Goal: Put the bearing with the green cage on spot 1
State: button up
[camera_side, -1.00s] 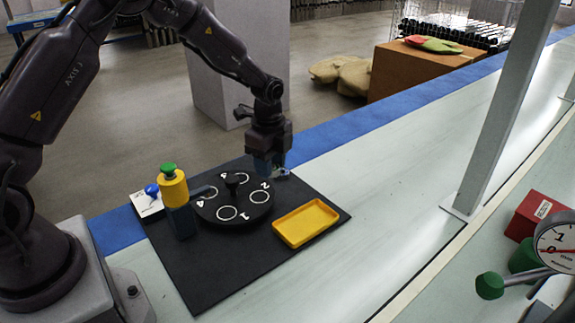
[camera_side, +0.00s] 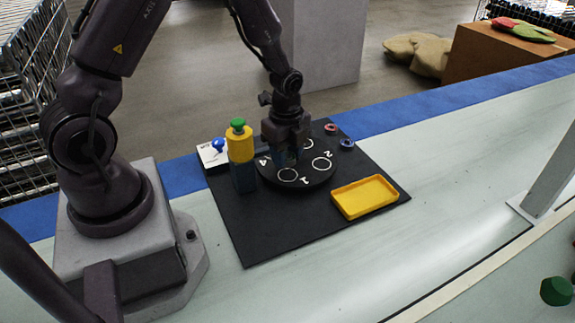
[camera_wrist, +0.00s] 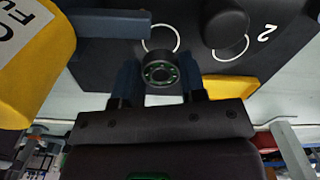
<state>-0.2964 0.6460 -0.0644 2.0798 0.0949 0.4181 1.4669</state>
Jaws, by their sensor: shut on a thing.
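The bearing with the green cage (camera_wrist: 160,73) is a dark ring held between the two blue fingers of my gripper (camera_wrist: 159,84) in the wrist view. In the side view my gripper (camera_side: 287,157) is over the black round plate (camera_side: 325,178), and its fingers hide the bearing. The plate has numbered white rings and a central knob (camera_wrist: 225,22). The spot 1 ring (camera_side: 288,174) lies just in front of and below the fingers. In the wrist view, a white ring (camera_wrist: 160,38) shows just beyond the bearing; its number is not visible. I cannot tell whether the bearing touches the plate.
A yellow cylinder with a green cap (camera_side: 240,147) stands on a blue base close left of my gripper. A red bearing (camera_side: 330,127) and a blue one (camera_side: 347,144) lie at the mat's back right. An empty yellow tray (camera_side: 365,197) is front right. The front mat is clear.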

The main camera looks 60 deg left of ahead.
aim_at(287, 155)
jog(key=shift+f, duration=1.8)
jog(key=shift+f, duration=0.15)
jog(key=o, duration=0.7)
jog(key=shift+c, duration=0.2)
